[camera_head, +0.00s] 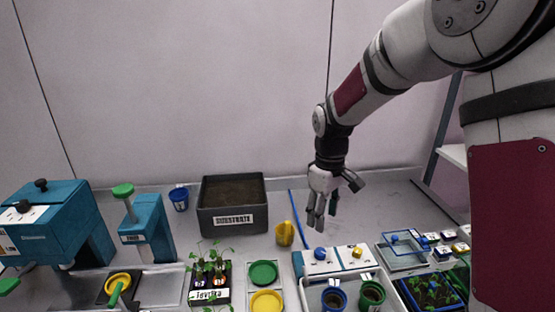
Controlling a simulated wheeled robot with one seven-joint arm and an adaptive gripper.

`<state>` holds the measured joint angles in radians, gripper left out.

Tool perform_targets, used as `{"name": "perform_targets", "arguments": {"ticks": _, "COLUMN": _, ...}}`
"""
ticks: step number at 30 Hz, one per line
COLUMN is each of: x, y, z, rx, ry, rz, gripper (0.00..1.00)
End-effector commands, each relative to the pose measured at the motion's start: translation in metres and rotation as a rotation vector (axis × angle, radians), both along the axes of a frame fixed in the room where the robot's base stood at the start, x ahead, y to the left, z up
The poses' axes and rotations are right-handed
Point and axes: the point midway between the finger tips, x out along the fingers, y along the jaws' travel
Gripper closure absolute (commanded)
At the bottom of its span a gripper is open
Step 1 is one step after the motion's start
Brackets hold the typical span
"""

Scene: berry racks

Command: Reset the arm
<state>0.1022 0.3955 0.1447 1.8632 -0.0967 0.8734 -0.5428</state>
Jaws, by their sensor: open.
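My arm comes in from the upper right and reaches down over the grey worktop. My gripper (328,217) hangs at its end, fingers pointing down, right of the dark substrate box (233,222). It is open and empty, with nothing between its fingers. It appears above the worktop, behind the white unit with a blue knob and a yellow knob (336,262). The exact height over the surface is hard to tell.
At left stand two teal machines (52,228) (149,230) and a blue cup (179,197). A yellow scoop (285,234) is left of my gripper. Seedlings (210,281), green and yellow dishes (263,273), potted cups (334,299) and a clear blue-rimmed box (404,250) fill the front.

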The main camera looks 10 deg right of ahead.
Motion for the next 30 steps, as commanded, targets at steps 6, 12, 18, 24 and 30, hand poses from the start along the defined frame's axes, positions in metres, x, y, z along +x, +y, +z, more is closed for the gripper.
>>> {"name": "perform_targets", "arguments": {"ticks": 6, "x": -0.036, "y": -0.001, "z": 0.055, "rx": -0.012, "ry": -0.079, "rz": -0.092, "gripper": 0.53}}
{"name": "perform_targets", "arguments": {"ticks": 12, "x": -0.091, "y": -0.003, "z": 0.106, "rx": -0.008, "ry": -0.173, "rz": -0.221, "gripper": 0.53}}
{"name": "perform_targets", "arguments": {"ticks": 18, "x": -0.150, "y": -0.004, "z": 0.139, "rx": 0.023, "ry": -0.264, "rz": -0.352, "gripper": 0.53}}
{"name": "perform_targets", "arguments": {"ticks": 24, "x": -0.209, "y": -0.005, "z": 0.154, "rx": 0.076, "ry": -0.352, "rz": -0.478, "gripper": 0.53}}
{"name": "perform_targets", "arguments": {"ticks": 30, "x": -0.252, "y": -0.004, "z": 0.154, "rx": 0.134, "ry": -0.413, "rz": -0.576, "gripper": 0.53}}
